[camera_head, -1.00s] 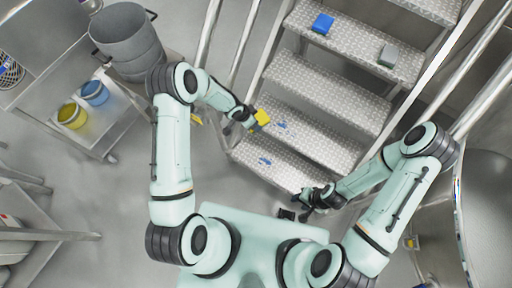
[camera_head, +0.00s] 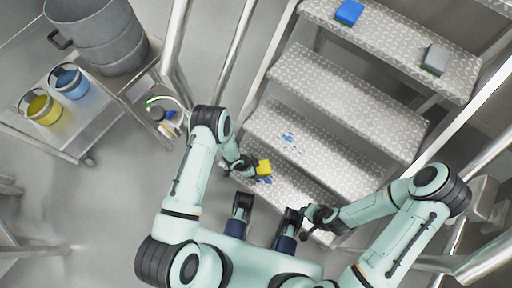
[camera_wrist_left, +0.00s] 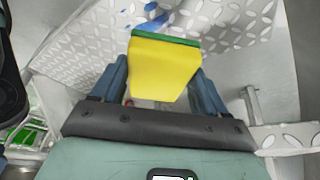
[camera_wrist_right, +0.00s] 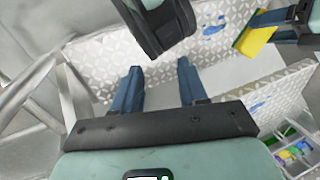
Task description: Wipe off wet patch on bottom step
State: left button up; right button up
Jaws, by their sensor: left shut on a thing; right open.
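The bottom step (camera_head: 300,200) is a patterned metal tread. A blue wet patch (camera_head: 265,180) lies on it, partly covered by my left gripper and the sponge. My left gripper (camera_head: 256,169) is shut on a yellow sponge (camera_head: 264,166) with a green layer, close by the patch; contact cannot be told. The sponge fills the jaws in the left wrist view (camera_wrist_left: 163,68). A second blue patch (camera_head: 290,138) is on the step above. My right gripper (camera_head: 314,212) is open and empty over the right part of the bottom step.
A blue block (camera_head: 349,13) and a grey block (camera_head: 435,59) lie on a higher step. Metal handrails (camera_head: 245,65) flank the stairs.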

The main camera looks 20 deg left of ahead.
pick_arm(q)
notch_tip(320, 180, down, 2)
jog(key=shift+s+f+b, duration=0.1)
jog(key=shift+f+b, duration=0.15)
jog(key=shift+b, duration=0.35)
jog(key=shift+f+b, duration=1.6)
jog(key=shift+f, duration=0.95)
jog(key=shift+f+b, duration=0.3)
jog(key=shift+f, duration=0.15)
pick_arm(e)
jog(key=w+d+f+t+h, duration=0.1)
jog(key=w+d+f, duration=0.2)
jog(key=w+f, duration=0.3)
jog(key=shift+f+t, duration=0.25)
jog(key=shift+t, duration=0.15)
jog(key=shift+d, duration=0.1)
pick_arm(q)
jog(key=shift+f+b, duration=0.75)
jog(key=shift+f, duration=0.25)
pick_arm(e)
jog(key=shift+f, duration=0.9)
